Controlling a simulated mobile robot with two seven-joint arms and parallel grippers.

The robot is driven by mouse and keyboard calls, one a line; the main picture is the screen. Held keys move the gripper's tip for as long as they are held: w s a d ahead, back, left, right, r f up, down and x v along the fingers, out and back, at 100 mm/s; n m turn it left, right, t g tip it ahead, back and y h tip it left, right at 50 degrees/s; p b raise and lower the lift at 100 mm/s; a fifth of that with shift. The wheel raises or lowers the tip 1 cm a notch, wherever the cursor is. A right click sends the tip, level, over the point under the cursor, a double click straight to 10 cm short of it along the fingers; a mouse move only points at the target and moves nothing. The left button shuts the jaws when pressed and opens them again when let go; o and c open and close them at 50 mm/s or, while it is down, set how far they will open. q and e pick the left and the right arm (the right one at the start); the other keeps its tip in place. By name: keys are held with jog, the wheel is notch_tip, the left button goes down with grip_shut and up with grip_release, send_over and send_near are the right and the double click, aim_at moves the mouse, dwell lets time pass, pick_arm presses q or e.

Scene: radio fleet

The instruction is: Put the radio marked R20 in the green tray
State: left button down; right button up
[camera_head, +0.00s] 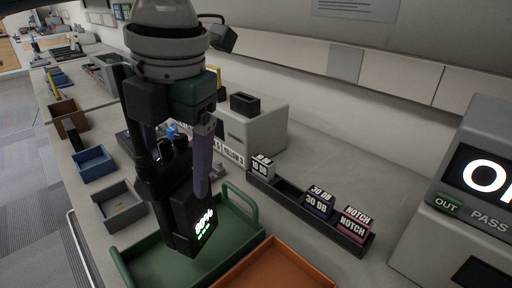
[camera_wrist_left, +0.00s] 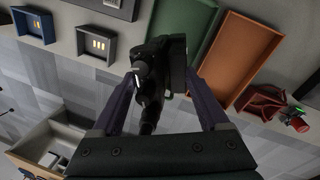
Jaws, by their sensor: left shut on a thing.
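My left gripper (camera_head: 180,178) is shut on a black radio (camera_head: 183,226), held with its lit screen facing right. The screen shows a percentage; no R20 mark is readable from here. The green tray (camera_head: 255,217) is below the radio, which hides part of it in the head view; I cannot tell if the radio touches its floor. In the left wrist view the radio (camera_wrist_left: 165,62) is between the two fingers (camera_wrist_left: 165,95), and the green tray (camera_wrist_left: 186,22) lies behind it. My right gripper is not in view.
An orange tray (camera_head: 283,262) adjoins the green tray. A dark rack (camera_head: 287,198) with labelled blocks such as 30 DB and NOTCH stands to the right, near a large grey device (camera_head: 455,190). Grey (camera_head: 121,201) and blue (camera_head: 94,161) bins line the left bench edge.

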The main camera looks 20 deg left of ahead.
aim_at(180, 181)
pick_arm(q)
notch_tip(180, 181, down, 4)
jog(key=shift+f+b, duration=0.2)
jog(key=shift+b, duration=0.2)
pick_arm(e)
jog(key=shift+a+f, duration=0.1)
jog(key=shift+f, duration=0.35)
pick_arm(q)
grip_release()
jog(key=shift+f, duration=0.1)
jog(key=r, duration=0.4)
jog(key=d+r+p, duration=0.1)
jog(key=r, duration=0.3)
jog(key=d+r+p, duration=0.1)
jog(key=r, duration=0.3)
jog(key=shift+r, duration=0.1)
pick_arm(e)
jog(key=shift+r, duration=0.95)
